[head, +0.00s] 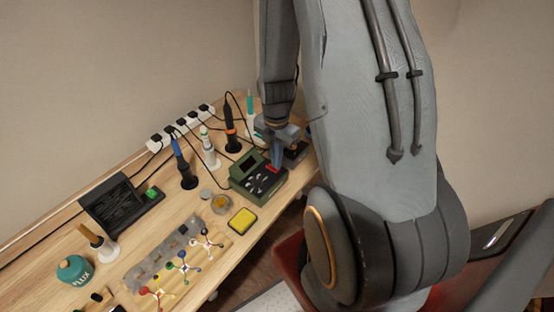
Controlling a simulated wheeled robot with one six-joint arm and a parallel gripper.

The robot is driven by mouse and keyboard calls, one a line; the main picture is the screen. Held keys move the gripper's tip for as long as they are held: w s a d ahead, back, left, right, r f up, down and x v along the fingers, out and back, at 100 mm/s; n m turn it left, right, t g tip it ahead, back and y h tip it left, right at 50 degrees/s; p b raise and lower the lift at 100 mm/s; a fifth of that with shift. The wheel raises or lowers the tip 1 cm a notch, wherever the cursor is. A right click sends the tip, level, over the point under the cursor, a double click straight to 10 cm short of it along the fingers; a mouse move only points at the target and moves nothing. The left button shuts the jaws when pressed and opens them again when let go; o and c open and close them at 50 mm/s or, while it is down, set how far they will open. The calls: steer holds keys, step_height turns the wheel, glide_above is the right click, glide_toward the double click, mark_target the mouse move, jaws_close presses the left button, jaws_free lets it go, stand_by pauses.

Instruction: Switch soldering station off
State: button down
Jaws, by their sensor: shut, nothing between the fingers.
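The soldering station (250,182) is a green box with a dark display and several dark knobs or buttons on its front panel. A red switch (272,169) shows on its right part. My gripper (275,160) is shut and empty, pointing down at the red switch from above. Its fingertips are at or just above the switch; I cannot tell whether they touch it. The fingers partly cover the switch, so its position is hard to read.
A yellow sponge (242,221) lies in front of the station. Soldering irons in stands (183,166) and a white power strip (180,128) are behind it. A dark panel (115,203), a green flux jar (74,269) and colourful clips (182,264) are to the left.

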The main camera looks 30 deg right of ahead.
steer(key=shift+f, duration=0.4)
steer(key=shift+f, duration=0.15)
steer(key=shift+w, duration=0.1)
stand_by(0.3)
steer(key=shift+w+a+r, duration=0.25)
steer(key=shift+w, duration=0.35)
steer(key=shift+p, duration=0.3)
steer(key=shift+r+p, duration=0.45)
steer(key=shift+r, duration=0.15)
step_height(320, 180, up, 13)
steer(key=shift+f, duration=0.1)
